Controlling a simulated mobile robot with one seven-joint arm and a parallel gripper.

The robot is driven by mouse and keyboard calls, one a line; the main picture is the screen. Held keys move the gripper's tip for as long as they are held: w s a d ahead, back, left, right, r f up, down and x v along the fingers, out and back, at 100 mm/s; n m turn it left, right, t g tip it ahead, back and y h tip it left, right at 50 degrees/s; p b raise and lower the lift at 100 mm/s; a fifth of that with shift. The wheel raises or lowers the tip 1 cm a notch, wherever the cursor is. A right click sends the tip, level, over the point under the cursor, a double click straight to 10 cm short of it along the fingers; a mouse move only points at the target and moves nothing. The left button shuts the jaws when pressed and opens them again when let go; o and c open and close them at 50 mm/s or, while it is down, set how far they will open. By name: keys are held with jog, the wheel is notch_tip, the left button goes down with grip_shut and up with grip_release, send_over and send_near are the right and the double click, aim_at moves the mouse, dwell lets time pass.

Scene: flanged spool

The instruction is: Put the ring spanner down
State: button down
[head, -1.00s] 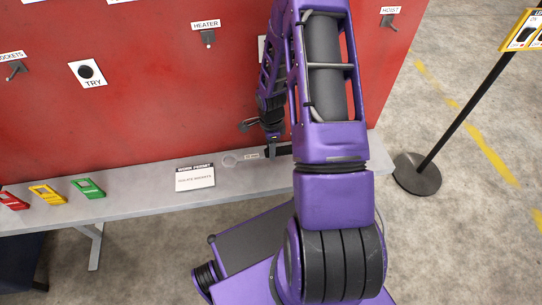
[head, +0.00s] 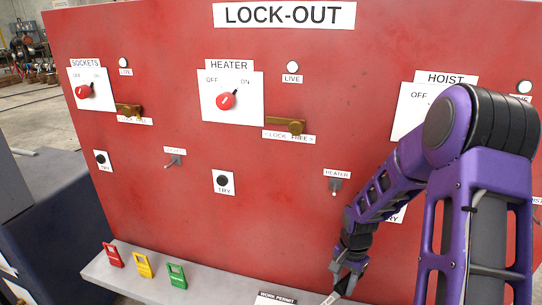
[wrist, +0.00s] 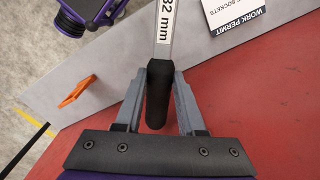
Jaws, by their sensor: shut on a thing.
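My gripper (head: 345,284) is low in front of the red panel, over the right part of the grey shelf. In the wrist view its two fingers are shut on the black handle (wrist: 158,95) of the ring spanner. The spanner's pale shank (wrist: 164,28) carries a label ending in "2 mm" and runs out of the top of that view. Its ring end is out of frame. In the head view only a small bit of the spanner (head: 329,299) shows at the bottom edge. I cannot tell whether it touches the shelf.
The grey shelf (head: 215,289) holds red (head: 113,255), yellow (head: 142,265) and green (head: 177,276) tags at left. A work permit card (head: 276,299) lies left of my gripper. An orange piece (wrist: 77,92) lies on the shelf. The red panel (head: 290,180) rises behind, with switches.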

jog(key=a+r+n, duration=0.5)
jog(key=r+n, duration=0.1)
jog(key=n, duration=0.3)
jog(key=shift+s+a+n, duration=0.25)
jog(key=shift+s+n, duration=0.1)
jog(key=shift+n, duration=0.05)
